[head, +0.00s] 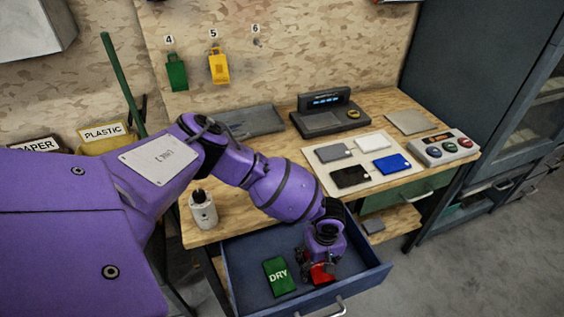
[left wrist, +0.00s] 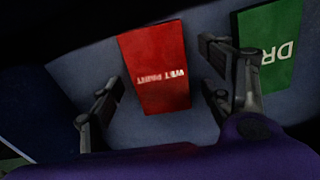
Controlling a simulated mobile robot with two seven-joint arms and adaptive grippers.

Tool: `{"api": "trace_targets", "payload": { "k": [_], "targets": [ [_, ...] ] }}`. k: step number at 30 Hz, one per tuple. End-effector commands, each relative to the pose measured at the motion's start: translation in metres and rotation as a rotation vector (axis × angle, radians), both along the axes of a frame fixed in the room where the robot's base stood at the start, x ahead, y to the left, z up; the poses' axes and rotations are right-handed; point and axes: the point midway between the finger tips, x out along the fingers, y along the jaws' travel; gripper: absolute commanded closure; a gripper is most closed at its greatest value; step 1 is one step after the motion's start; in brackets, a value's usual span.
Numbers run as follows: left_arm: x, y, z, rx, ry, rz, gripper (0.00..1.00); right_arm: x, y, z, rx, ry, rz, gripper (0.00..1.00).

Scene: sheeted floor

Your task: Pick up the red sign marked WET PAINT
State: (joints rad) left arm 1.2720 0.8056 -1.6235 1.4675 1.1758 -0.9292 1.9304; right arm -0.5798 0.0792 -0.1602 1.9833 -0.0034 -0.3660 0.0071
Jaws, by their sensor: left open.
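The red sign marked WET PAINT (head: 321,273) lies in the open blue drawer, partly hidden by my left gripper in the head view. In the left wrist view the red sign (left wrist: 155,68) lies flat, its text upside down, between and beyond the two fingers. My left gripper (head: 318,265) is open above it; its fingers also show in the left wrist view (left wrist: 155,100), apart and holding nothing. A green sign marked DRY (head: 279,277) lies left of the red one, and also shows in the left wrist view (left wrist: 268,48). My right gripper is not in view.
The blue drawer (head: 245,268) is pulled out below the wooden desk, its walls around both signs. On the desk stand a white bottle (head: 203,210), a white mat (head: 335,182) with several cards, and a button box (head: 446,148).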

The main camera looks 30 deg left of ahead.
Motion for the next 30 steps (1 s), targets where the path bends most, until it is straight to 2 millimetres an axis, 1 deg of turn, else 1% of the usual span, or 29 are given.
{"api": "trace_targets", "payload": {
  "k": [2, 12, 18, 21, 23, 30],
  "targets": [
    [0.002, 0.0, 0.002, 0.0, -0.003, -0.001, 0.27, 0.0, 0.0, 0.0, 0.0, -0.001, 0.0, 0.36],
    [0.001, 0.0, 0.001, 0.0, -0.001, 0.0, 0.72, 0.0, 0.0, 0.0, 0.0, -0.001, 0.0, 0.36],
    [0.001, 0.0, 0.001, 0.001, -0.001, 0.0, 0.72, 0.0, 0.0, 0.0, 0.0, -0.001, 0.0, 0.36],
    [0.001, 0.0, 0.007, 0.001, -0.002, 0.0, 0.72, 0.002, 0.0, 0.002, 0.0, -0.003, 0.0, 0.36],
    [0.002, 0.001, 0.015, -0.001, -0.004, 0.001, 0.72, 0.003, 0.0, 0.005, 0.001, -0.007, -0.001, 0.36],
    [0.001, 0.001, 0.063, -0.001, -0.004, 0.001, 0.72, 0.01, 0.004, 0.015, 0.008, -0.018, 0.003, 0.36]
  ]
}}
